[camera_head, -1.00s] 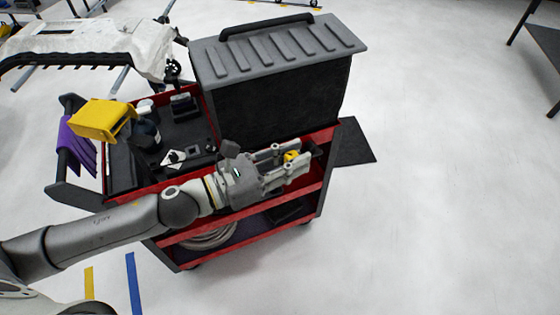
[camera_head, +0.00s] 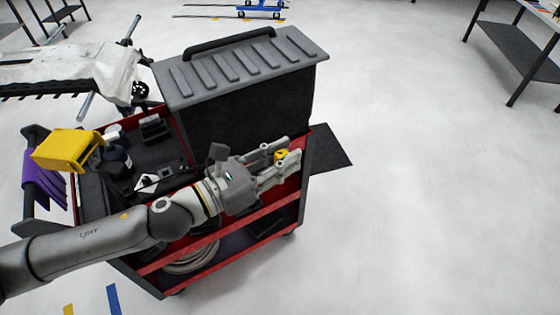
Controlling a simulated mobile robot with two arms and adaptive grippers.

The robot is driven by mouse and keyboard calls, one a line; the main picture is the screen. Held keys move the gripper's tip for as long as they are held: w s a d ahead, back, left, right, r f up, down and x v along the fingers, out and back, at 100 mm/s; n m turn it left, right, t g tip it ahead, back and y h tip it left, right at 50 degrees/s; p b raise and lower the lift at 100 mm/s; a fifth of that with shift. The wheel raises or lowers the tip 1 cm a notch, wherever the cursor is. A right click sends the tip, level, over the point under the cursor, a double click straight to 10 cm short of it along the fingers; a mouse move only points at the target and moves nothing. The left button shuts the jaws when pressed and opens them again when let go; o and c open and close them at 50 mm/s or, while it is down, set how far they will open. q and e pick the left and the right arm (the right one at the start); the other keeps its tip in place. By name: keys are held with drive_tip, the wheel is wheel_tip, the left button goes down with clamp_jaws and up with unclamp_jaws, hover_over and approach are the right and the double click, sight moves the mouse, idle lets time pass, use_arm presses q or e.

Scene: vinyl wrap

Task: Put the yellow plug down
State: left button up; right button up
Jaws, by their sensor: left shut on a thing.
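My left gripper (camera_head: 280,163) reaches in from the left and is shut on the small yellow plug (camera_head: 281,155). The plug shows between the two grey fingers, partly hidden by them. The gripper is at the right end of the red and black tool cart (camera_head: 262,214), in front of the large dark box. I cannot tell whether the plug touches the cart. My right gripper is not in view.
A dark box with a grey ribbed lid (camera_head: 240,62) stands on the cart. A yellow item (camera_head: 66,150) and purple cloths (camera_head: 47,186) are at the cart's left end. A coiled hose (camera_head: 190,258) lies on the lower shelf. Open floor (camera_head: 430,200) lies to the right.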

sight(276, 152)
use_arm(q)
wheel_tip(276, 152, up, 8)
drive_tip(key=w+d+n+t+y, duration=0.1)
drive_tip(key=n+t+y, duration=0.6)
drive_tip(key=n+y, duration=0.3)
drive_tip(key=shift+w+d+y, duration=0.3)
drive_tip(key=shift+w+y, duration=0.05)
drive_tip(key=shift+y, duration=1.75)
